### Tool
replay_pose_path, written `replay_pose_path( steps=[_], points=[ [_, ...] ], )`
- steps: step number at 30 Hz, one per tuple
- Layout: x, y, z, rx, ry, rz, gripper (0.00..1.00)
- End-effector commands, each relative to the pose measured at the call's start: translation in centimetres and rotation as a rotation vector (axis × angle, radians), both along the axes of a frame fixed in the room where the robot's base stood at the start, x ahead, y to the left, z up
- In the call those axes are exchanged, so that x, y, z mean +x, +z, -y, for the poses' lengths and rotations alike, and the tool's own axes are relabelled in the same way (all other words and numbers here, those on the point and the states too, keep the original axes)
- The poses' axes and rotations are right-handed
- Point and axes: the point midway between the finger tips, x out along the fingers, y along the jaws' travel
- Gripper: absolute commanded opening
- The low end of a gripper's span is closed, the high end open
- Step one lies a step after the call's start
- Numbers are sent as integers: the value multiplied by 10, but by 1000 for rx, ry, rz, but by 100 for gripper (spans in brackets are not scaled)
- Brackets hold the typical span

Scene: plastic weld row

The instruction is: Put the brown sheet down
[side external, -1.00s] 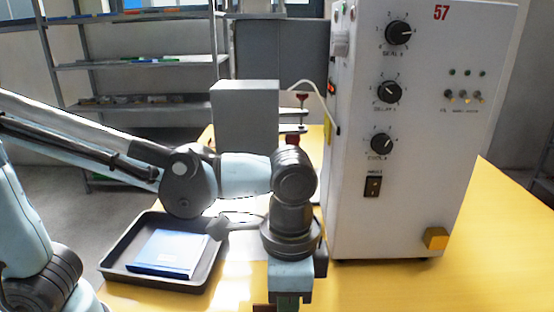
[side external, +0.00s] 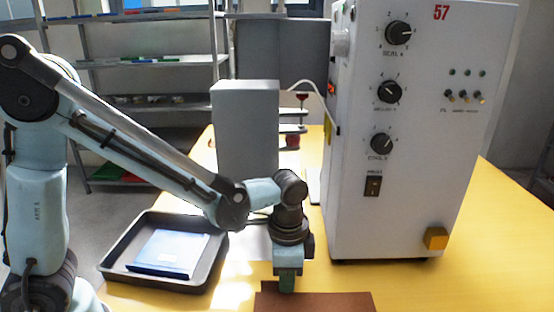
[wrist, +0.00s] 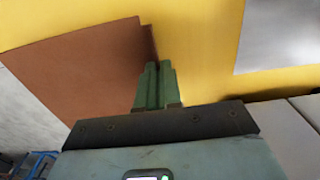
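The brown sheet (side external: 330,302) shows at the bottom edge of the side view, partly cut off by the frame. In the wrist view the brown sheet (wrist: 80,70) fills much of the left half. A darker brown strip runs along its right edge; I cannot tell whether it is shadow or another sheet. My gripper (side external: 287,284) points down at the sheet's back edge. In the wrist view its green fingers (wrist: 156,80) are close together at the sheet's right edge, shut on it. I cannot tell whether the sheet touches the yellow table.
A tall white machine (side external: 410,140) with knobs stands to the right of my gripper. A black tray (side external: 205,268) with a blue packet (side external: 168,252) lies to the left. A grey box (side external: 247,130) stands behind. The yellow table (side external: 430,285) is bare at the front right.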

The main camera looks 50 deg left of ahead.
Motion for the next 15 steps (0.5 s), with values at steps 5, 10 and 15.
replay_pose_path(
  steps=[5,10,15],
  points=[
    [0,-22,0,0,0,0,0],
    [0,-36,0,-1,0,1,0],
    [0,-37,0,-1,0,1,0]
  ],
)
